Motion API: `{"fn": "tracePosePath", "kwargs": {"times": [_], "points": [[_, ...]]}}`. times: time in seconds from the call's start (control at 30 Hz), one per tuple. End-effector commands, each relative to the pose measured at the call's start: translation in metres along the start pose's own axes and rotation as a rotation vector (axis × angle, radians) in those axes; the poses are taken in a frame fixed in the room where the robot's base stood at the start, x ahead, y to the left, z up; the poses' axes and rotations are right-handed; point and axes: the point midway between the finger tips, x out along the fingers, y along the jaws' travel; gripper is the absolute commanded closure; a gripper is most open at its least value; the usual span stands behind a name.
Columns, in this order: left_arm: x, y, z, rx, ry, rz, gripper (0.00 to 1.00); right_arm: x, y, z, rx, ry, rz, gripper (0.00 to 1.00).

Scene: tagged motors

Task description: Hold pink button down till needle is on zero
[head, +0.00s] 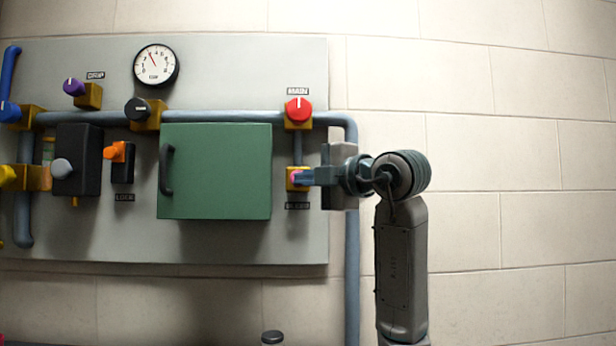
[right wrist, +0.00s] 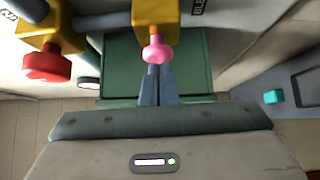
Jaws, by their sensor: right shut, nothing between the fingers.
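The pink button (head: 293,178) sits on a yellow block at the panel's right side, above a label that seems to read BLEED. My right gripper (head: 305,177) is shut and empty, and its fingertips are at the button's face. In the right wrist view the shut fingertips (right wrist: 157,70) meet the pink button (right wrist: 156,49); I cannot tell how far it is pressed. The round white gauge (head: 156,65) is at the panel's top. Its red needle points up and slightly left, near the middle of the scale, away from the scale's low end. My left gripper is out of view.
A red MAIN knob (head: 298,110) is just above the button. A green box (head: 215,172) with a dark handle is to its left. Further left are an orange lock lever (head: 117,152), a black knob (head: 137,109) and a purple knob (head: 74,87). The wall at right is clear.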

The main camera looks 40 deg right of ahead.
Motion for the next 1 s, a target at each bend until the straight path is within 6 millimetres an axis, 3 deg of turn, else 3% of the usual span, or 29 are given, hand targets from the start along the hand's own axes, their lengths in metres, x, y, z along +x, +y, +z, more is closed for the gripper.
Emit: {"fn": "tracePosePath", "kwargs": {"times": [0.17,0.37,1.0], "points": [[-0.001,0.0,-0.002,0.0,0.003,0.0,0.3,0.002,0.0,0.002,0.001,0.0,-0.001,1.0],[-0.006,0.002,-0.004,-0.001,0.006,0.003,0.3,0.018,0.0,0.017,0.002,-0.002,-0.003,1.0],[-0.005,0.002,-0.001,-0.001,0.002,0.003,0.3,0.019,-0.002,0.018,0.003,-0.004,-0.004,1.0]]}}
